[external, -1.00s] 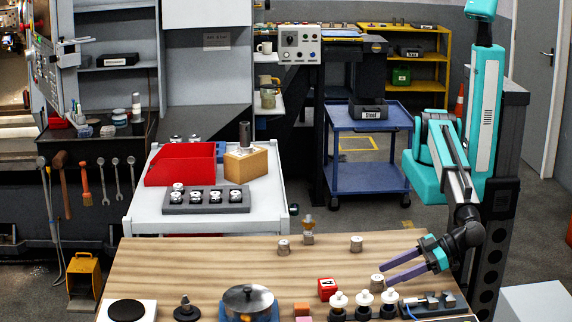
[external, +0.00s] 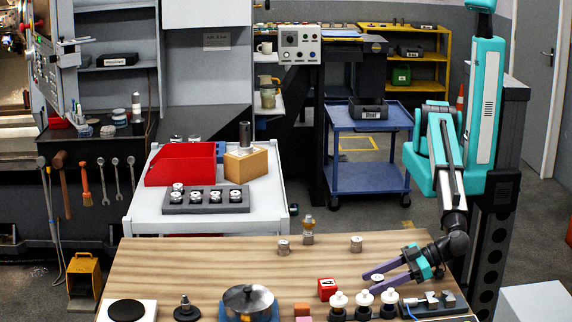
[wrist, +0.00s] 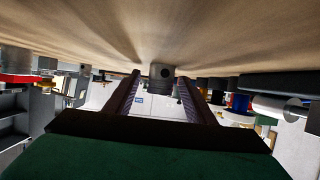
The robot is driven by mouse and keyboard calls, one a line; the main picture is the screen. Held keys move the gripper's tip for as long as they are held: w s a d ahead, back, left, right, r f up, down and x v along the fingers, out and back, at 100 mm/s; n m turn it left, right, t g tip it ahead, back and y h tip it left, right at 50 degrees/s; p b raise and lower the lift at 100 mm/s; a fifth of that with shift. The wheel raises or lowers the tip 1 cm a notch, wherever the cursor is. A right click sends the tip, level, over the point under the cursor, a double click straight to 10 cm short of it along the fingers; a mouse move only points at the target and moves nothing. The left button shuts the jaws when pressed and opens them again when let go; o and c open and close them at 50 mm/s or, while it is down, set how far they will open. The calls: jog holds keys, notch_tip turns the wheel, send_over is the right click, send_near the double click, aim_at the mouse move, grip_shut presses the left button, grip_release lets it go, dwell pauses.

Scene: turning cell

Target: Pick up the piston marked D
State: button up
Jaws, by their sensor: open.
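The nearest piston shows in the gap between the fingers, partly hidden. In the wrist view, a piston (wrist: 162,72) stands between the dark fingertips, with a round hole facing me; contact does not show.
A red marked block (external: 327,288) is just left of my fingers. White-topped bottles (external: 363,300) stand in front of them, near a grey fixture (external: 432,302). The table's back left is clear.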

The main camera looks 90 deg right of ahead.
aim_at(378, 276)
dwell(0.4)
jog(key=c, duration=1.2)
jog(key=shift+r, duration=0.2)
jog(key=shift+r+b, duration=1)
jog(key=shift+r, duration=0.25)
jog(key=shift+s+d+r, duration=0.1)
jog(key=shift+d+r, duration=0.1)
jog(key=shift+r, duration=0.05)
jog(key=s+d+b, duration=0.1)
jog(key=s+d, duration=0.1)
jog(key=d, duration=0.2)
jog(key=s+d+r+b, duration=0.1)
jog(key=s+d+b, duration=0.1)
jog(key=d, duration=0.3)
jog(key=s+d+b, duration=0.2)
jog(key=s+d, duration=0.2)
jog(key=shift+d+r, duration=0.15)
jog(key=shift+r, duration=0.15)
